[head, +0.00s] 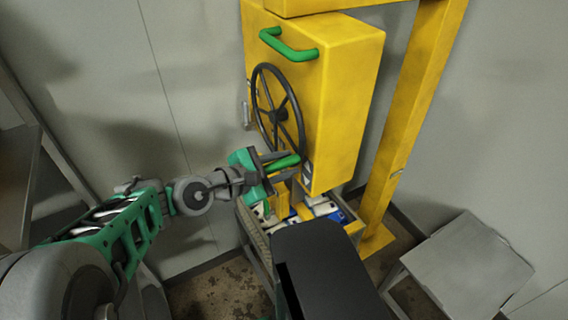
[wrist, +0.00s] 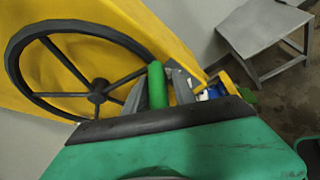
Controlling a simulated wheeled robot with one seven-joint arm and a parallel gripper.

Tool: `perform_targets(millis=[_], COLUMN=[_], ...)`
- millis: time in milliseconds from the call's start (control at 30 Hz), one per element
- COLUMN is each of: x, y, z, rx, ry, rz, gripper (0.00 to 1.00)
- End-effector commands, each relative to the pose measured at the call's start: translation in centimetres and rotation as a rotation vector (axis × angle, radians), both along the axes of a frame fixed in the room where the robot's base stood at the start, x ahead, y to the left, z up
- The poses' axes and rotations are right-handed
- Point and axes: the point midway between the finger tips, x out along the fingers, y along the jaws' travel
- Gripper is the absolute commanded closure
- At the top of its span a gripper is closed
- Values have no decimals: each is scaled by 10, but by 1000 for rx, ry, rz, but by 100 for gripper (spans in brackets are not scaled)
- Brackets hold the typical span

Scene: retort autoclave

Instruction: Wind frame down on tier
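A black spoked handwheel (head: 278,112) is on the side of a yellow housing (head: 345,105). It also shows in the wrist view (wrist: 97,97). A green grip (head: 284,163) sticks out from the wheel's lower right rim. My gripper (head: 280,164) is at this grip, and its fingers lie on both sides of it. In the wrist view the grip (wrist: 157,86) stands between the fingers, which appear to touch it. Below the housing, a tier of white and blue packs (head: 325,209) shows in part. The frame above it is mostly hidden by the housing and my gripper.
A fixed green handle (head: 288,46) is higher on the housing. A yellow post (head: 408,115) stands to its right. A grey metal table (head: 468,262) is at the lower right, also in the wrist view (wrist: 265,35). A grey wall is close behind.

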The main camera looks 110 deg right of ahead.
Motion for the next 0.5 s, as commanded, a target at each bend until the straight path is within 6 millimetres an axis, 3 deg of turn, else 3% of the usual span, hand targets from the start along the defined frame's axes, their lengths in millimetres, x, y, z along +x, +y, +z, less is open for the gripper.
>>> perform_targets(millis=[133,367,500], x=[1,2,16], y=[-1,-1,3], z=[0,0,3], rx=[0,0,-1], ry=[-2,-1,-2], rz=[3,6,11], gripper=[57,57,57])
